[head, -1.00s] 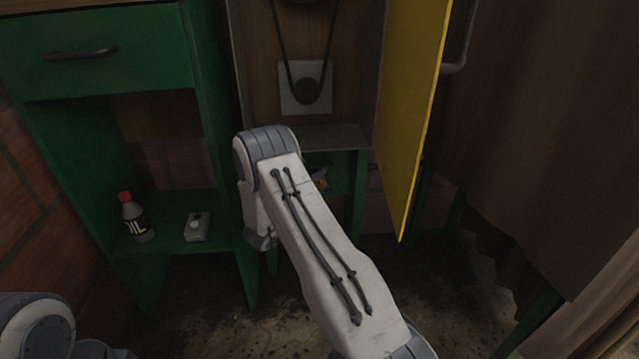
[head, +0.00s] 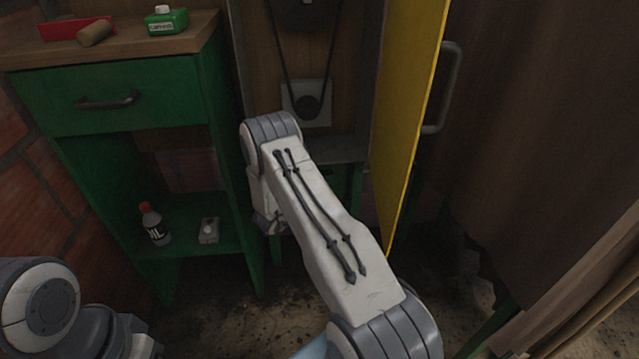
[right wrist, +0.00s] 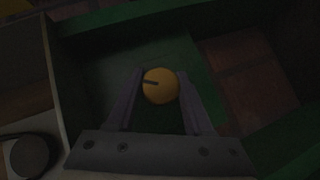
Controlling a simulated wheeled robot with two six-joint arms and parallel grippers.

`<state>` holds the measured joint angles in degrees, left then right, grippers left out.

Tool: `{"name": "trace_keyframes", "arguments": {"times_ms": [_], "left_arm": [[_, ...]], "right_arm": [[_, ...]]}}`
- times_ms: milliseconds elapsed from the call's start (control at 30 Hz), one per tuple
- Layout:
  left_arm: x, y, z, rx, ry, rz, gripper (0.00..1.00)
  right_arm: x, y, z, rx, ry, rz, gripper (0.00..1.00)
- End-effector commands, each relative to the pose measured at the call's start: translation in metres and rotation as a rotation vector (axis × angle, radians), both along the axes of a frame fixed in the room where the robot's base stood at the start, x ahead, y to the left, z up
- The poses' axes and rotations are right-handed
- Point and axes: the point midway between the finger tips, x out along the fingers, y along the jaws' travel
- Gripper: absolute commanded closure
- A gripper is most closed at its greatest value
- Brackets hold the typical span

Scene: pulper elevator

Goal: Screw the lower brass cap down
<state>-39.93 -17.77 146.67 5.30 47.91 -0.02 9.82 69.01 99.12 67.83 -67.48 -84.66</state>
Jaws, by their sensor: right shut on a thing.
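The brass cap (right wrist: 161,86) shows in the dim right wrist view as a round yellow knob with a dark mark on its left side. My right gripper (right wrist: 160,92) is shut on it, with one finger on each side. In the head view my right arm reaches up to the cabinet, and the cap and right gripper are hidden behind it. My left arm shows at the lower left of the head view, but its gripper is out of view. What lies beneath the cap cannot be seen.
A yellow door (head: 408,110) stands open right of my right arm. A belt and pulley (head: 308,105) sit above it. A green cabinet (head: 130,90) at left holds an oil bottle (head: 154,224) and a small grey box (head: 209,230).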

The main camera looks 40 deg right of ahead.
Motion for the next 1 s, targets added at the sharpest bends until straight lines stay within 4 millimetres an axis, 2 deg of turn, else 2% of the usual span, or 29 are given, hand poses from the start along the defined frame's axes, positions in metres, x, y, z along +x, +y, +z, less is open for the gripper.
{"name": "trace_keyframes", "arguments": {"times_ms": [133,567,600,667,1000], "left_arm": [[0.0000,0.0001,0.0077,0.000,0.000,0.000,0.50],[0.0000,0.0000,0.0080,0.000,0.000,0.000,0.50],[0.0000,0.0000,0.0080,0.000,0.000,0.000,0.50],[0.0000,0.0000,0.0080,0.000,0.000,0.000,0.50],[-0.0001,0.0000,0.0092,0.000,0.000,0.000,0.50]], "right_arm": [[-0.0004,0.0006,0.0007,0.027,-0.013,0.001,1.00],[0.0000,0.0007,-0.0012,0.036,-0.020,0.002,1.00],[0.0001,0.0008,-0.0012,0.036,-0.020,0.002,0.41],[0.0001,0.0007,-0.0011,0.036,-0.020,0.002,0.19],[-0.0001,0.0018,0.0005,0.034,-0.021,0.001,0.19]]}}
